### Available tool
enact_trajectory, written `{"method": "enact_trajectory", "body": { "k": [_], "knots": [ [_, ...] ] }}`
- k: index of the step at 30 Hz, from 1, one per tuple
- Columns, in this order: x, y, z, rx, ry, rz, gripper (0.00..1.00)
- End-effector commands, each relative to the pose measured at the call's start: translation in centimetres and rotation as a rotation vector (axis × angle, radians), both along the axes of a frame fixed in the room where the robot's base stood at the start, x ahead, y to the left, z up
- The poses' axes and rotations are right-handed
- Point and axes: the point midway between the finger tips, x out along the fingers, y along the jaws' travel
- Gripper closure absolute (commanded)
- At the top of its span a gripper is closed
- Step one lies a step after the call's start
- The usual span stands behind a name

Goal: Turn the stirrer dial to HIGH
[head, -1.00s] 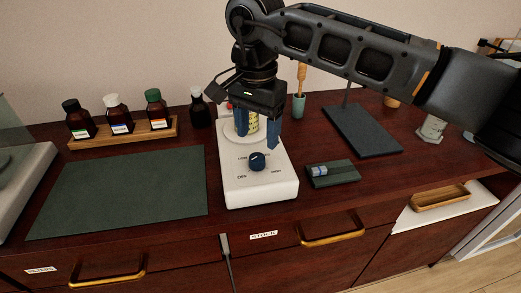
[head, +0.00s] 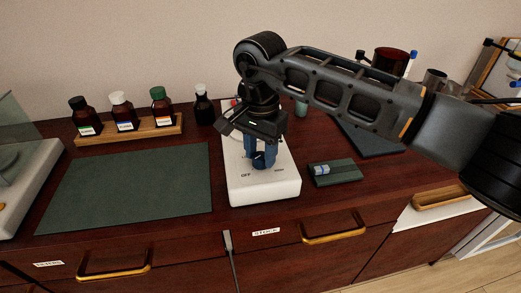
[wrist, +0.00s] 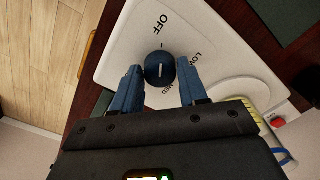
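The stirrer (head: 262,190) is a white box on the counter, with a round plate behind its dial. Its dark blue dial (wrist: 160,68) has a short white line on its face. In the wrist view OFF is printed above the dial, LOW to its right and MED below; HIGH is not visible there. The line runs roughly up and down in that view; I cannot tell which end is the pointer. My gripper (head: 263,158) points down over the dial. Its blue fingers stand on either side of the dial (head: 258,162), with a small gap on each side in the wrist view.
A yellow-marked vessel (wrist: 250,108) stands on the plate, close to my gripper. A dark green box (head: 335,173) lies right of the stirrer, and a green mat (head: 125,190) lies left. Several bottles stand in a wooden rack (head: 130,131) behind the mat.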

Motion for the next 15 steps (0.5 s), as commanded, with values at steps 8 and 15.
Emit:
{"method": "enact_trajectory", "body": {
  "k": [8, 15],
  "knots": [
    [0.00, 0.00, 0.03, 0.000, 0.000, 0.000, 0.84],
    [0.00, -0.01, 0.02, 0.000, 0.000, -0.008, 0.92]
  ]
}}
